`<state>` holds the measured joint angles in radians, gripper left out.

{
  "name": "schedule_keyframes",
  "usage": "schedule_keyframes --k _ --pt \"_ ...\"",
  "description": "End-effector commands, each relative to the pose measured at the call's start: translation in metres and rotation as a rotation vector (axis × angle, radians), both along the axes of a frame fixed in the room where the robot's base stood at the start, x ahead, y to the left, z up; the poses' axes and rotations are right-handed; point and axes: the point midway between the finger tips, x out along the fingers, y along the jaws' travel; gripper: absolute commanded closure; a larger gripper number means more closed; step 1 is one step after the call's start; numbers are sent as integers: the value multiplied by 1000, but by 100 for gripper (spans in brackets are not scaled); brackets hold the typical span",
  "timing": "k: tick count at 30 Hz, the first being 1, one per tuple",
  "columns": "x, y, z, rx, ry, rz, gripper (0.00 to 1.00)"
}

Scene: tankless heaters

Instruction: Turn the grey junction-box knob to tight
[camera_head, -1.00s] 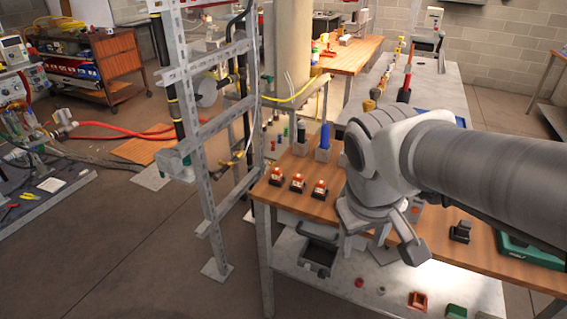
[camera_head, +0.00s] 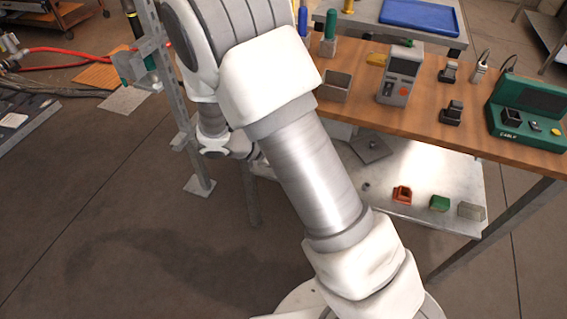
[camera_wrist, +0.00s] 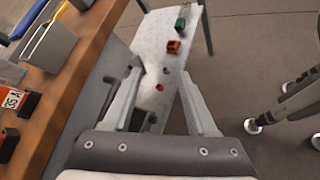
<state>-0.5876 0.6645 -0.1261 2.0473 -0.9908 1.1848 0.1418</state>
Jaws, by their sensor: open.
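No part can be surely identified as the grey junction-box knob. A small grey round piece (camera_head: 366,185) lies on the lower metal shelf (camera_head: 425,165); it also shows in the wrist view (camera_wrist: 166,70). A small red round piece (camera_wrist: 159,87) is near it. My gripper (camera_wrist: 161,72) is open, its two fingers wide apart above the shelf. Both small pieces appear between the fingers in the picture, but I see no contact. Nothing is held. In the head view my arm hides most of the gripper.
An orange box (camera_head: 402,194) and a green box (camera_head: 439,203) sit on the lower shelf. The wooden bench top (camera_head: 420,115) above carries a grey meter (camera_head: 398,75) and a green cable tester (camera_head: 530,110). A metal rack stands at left. Floor in front is clear.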

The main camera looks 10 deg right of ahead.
Motion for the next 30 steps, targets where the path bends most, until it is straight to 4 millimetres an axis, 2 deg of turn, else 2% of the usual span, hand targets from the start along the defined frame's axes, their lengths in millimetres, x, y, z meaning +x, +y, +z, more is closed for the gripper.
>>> schedule_keyframes --k 1,11,21,25,30 --pt "5 6 -26 -53 27 52 42" --pt "37 44 -141 -371 131 405 42" --pt "43 86 -269 -657 204 801 42" --pt "40 96 -303 -726 217 912 42" --pt "38 101 -323 -765 225 982 42"
